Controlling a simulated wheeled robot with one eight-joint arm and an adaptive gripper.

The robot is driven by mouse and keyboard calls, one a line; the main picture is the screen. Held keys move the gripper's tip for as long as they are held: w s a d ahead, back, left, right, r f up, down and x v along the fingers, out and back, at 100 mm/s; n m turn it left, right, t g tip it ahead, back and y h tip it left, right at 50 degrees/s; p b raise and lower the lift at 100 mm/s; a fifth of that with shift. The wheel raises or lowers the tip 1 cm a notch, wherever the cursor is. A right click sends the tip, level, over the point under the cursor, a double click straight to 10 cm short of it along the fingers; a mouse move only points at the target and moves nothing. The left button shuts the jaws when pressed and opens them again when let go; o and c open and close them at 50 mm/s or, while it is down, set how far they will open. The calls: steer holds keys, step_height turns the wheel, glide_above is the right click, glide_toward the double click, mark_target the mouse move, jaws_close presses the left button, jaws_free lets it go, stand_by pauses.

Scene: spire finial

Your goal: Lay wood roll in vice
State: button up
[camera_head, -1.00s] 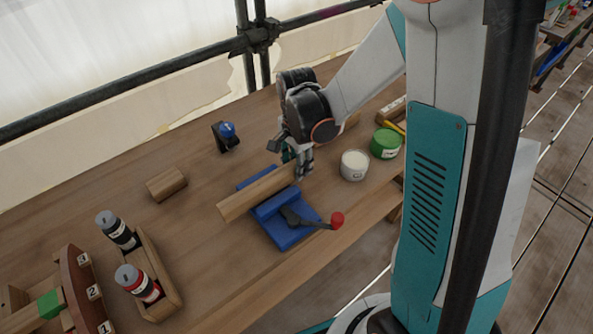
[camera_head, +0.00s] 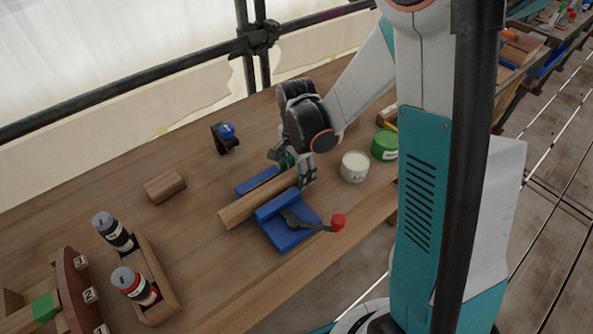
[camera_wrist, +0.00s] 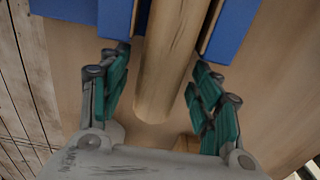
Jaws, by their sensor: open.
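The wood roll (camera_head: 246,205) lies between the two jaws of the blue vice (camera_head: 290,235), its near-left end sticking out past them. In the wrist view the roll (camera_wrist: 166,75) runs lengthwise between the blue vice jaws (camera_wrist: 232,30). My gripper (camera_head: 292,178) is at the roll's far-right end, just above the table. In the wrist view my gripper's green-padded fingers (camera_wrist: 160,95) are spread on either side of the roll's end, with a gap on both sides. It holds nothing. The vice has a dark handle with a red knob (camera_head: 338,222).
A white tub (camera_head: 354,167) and a green tin (camera_head: 385,145) stand to the right of my gripper. A wooden block (camera_head: 165,185) and a blue-knobbed holder (camera_head: 225,137) are at the left. Bottles (camera_head: 135,285) stand in a wooden tray at the front left.

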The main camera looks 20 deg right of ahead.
step_height(320, 180, up, 12)
steer(key=p, duration=0.4)
steer(key=s+r+n+t, duration=0.7)
steer(key=s+r+n, duration=0.5)
steer(key=s+n, duration=0.2)
steer(key=shift+s+r, duration=0.35)
steer(key=shift+s, duration=0.15)
